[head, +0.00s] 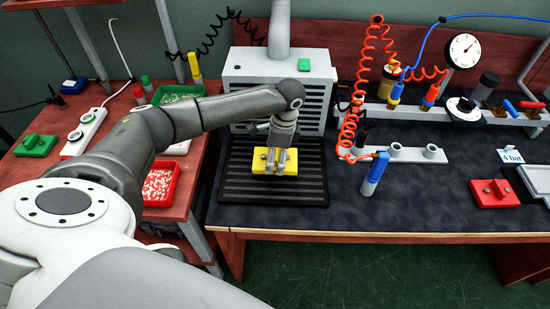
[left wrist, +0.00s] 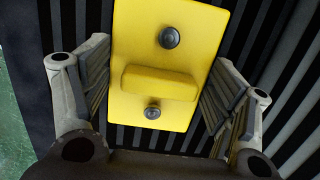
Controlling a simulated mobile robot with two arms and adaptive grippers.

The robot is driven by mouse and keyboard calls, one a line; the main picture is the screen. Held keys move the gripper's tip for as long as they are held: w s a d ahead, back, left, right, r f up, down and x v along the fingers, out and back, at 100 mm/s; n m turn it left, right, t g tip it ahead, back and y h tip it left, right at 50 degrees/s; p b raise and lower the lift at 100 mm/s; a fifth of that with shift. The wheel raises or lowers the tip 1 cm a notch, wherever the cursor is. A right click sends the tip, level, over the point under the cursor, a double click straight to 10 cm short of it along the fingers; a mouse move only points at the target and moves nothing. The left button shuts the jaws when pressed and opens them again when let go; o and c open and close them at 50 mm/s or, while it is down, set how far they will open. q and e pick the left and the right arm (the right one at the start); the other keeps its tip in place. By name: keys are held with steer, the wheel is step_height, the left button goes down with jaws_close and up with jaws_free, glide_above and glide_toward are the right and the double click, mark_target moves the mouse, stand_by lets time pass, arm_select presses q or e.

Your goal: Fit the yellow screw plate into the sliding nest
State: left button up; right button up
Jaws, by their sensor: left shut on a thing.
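The yellow screw plate (head: 262,160) is at the black slatted grate, left of the middle in the head view. In the left wrist view the plate (left wrist: 140,90) shows a raised yellow bar and two dark screw heads, one on each side of the bar. My left gripper (head: 276,163) points down at the plate and is shut on it, with a finger on either side. Whether the plate touches the grate is hard to tell. I cannot pick out the sliding nest for sure; a grey, partly cut-off fixture (head: 536,182) is at the right edge. My right gripper is not in view.
The black grate (head: 230,185) lies before a grey vented box (head: 255,66). A red plate (head: 494,194) lies at right. The dark mat (head: 425,200) between is clear.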

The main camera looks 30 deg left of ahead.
arm_select(q)
steer(key=s+r, duration=0.1)
steer(key=r, duration=0.1)
steer(key=s+r, duration=0.1)
steer(key=r, duration=0.1)
steer(key=s+r, duration=0.2)
steer(key=r, duration=0.1)
steer(key=shift+s+d, duration=0.1)
steer(key=shift+d, duration=0.2)
steer(key=s+d+r, duration=0.2)
steer(key=s+r, duration=0.3)
steer(key=s, duration=0.5)
steer(key=d+r+n+h, duration=0.1)
steer(key=d+r+n, duration=0.1)
steer(key=d+n, duration=0.8)
steer(key=shift+s+d+r+n+g+h, duration=0.3)
steer(key=shift+d+r+n, duration=0.1)
steer(key=shift+n, duration=0.5)
